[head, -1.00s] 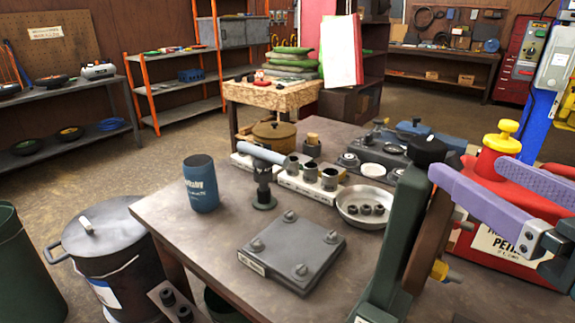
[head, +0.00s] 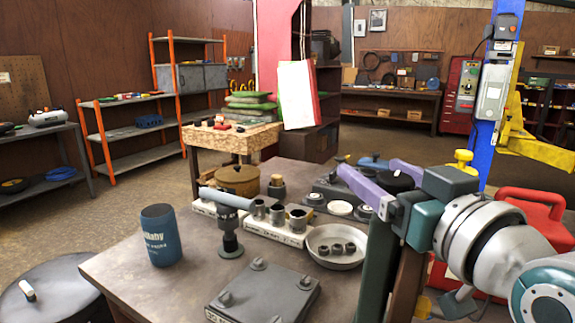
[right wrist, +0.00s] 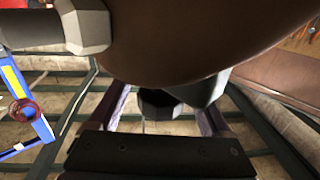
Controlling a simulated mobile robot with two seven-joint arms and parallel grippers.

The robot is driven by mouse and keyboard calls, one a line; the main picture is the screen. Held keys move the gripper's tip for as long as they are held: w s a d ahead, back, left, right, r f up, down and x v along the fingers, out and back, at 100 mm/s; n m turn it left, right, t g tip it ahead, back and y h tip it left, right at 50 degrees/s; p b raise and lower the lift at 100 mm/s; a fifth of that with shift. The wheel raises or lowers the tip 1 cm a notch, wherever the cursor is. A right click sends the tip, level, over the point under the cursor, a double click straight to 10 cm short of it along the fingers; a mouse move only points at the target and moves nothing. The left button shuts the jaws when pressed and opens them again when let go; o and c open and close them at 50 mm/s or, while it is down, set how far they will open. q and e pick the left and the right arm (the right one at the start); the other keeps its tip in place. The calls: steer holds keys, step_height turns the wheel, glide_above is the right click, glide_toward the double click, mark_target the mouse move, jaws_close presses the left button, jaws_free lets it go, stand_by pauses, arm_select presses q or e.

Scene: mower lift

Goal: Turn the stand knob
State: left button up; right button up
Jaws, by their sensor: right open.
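In the right wrist view the brown disc (right wrist: 215,40) fills the top. A dark rounded part (right wrist: 160,103) shows between the two fingers, partly hidden. My left gripper is out of view.
The table (head: 135,280) holds a blue can (head: 160,236), a grey plate with bolts (head: 262,298), a metal dish (head: 336,258) and a small post (head: 230,240). A red fuel can (head: 530,205) stands behind my right arm.

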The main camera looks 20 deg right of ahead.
steer(key=shift+w, duration=0.15)
steer(key=shift+c, duration=0.3)
jaws_close()
stand_by(0.3)
